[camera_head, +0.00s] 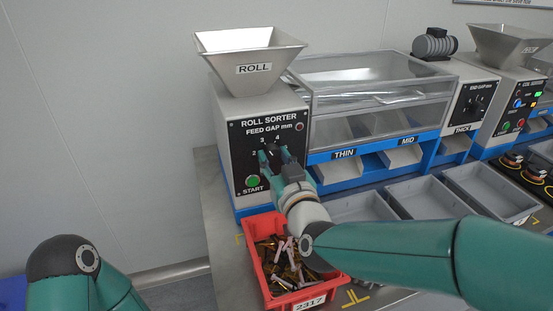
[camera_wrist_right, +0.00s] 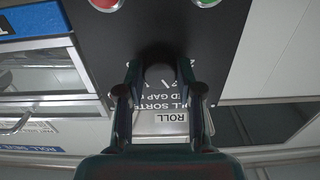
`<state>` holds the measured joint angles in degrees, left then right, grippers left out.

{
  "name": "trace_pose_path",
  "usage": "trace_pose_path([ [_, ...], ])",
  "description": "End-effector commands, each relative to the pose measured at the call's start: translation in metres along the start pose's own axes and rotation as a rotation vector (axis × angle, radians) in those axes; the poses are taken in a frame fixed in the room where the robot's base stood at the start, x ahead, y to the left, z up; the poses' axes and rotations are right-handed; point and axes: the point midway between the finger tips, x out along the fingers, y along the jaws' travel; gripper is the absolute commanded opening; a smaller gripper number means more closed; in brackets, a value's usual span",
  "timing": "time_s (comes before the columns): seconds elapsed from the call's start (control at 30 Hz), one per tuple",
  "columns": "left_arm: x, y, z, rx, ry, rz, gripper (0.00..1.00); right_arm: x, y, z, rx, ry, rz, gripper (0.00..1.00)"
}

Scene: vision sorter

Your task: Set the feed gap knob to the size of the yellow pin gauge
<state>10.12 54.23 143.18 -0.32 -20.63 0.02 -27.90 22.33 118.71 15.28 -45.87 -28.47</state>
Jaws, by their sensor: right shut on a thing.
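The feed gap knob is on the dark front panel (camera_head: 246,135) of the roll sorter (camera_head: 223,130), above a green START button (camera_head: 253,180). My right gripper (camera_head: 273,158) is at the panel, shut on the knob, and covers most of it. In the right wrist view the dark knob (camera_wrist_right: 160,72) sits between the two fingers of my right gripper (camera_wrist_right: 160,92). I cannot make out a yellow pin gauge. My left arm shows at the lower left, with its gripper out of view.
A red bin (camera_head: 252,255) labelled 2317, full of mixed pins (camera_head: 283,262), stands below my right forearm. Grey trays (camera_head: 415,196) stand to its right. A clear-covered sorter bed (camera_head: 375,75) with THIN and MID chutes is behind. A second machine (camera_head: 515,85) is far right.

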Motion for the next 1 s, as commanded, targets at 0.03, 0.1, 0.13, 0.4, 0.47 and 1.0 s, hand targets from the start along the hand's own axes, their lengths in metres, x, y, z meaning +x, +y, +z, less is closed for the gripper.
trace_pose_path([
  [0.03,0.0,0.0,0.0,0.0,0.0,0.0,0.4,0.0,0.001,0.0,0.003,0.001,0.003,0.01],
  [0.1,0.001,0.0,0.0,0.0,0.0,0.0,0.4,0.0,0.001,0.0,0.005,0.002,0.003,0.01],
  [0.13,0.001,0.0,0.0,0.0,0.0,0.0,0.4,0.0,0.001,0.0,0.006,0.002,0.003,0.01],
  [0.4,0.003,-0.001,0.0,0.0,0.0,0.0,0.4,0.001,0.0,0.0,0.02,0.002,0.002,0.01],
  [0.47,0.003,-0.001,0.0,0.0,0.0,0.0,0.4,0.001,0.0,0.0,0.024,0.002,0.002,0.01],
  [1.0,0.035,-0.013,0.0,0.0,0.0,0.0,0.4,0.001,0.0,0.004,0.249,0.005,0.001,0.01],
])
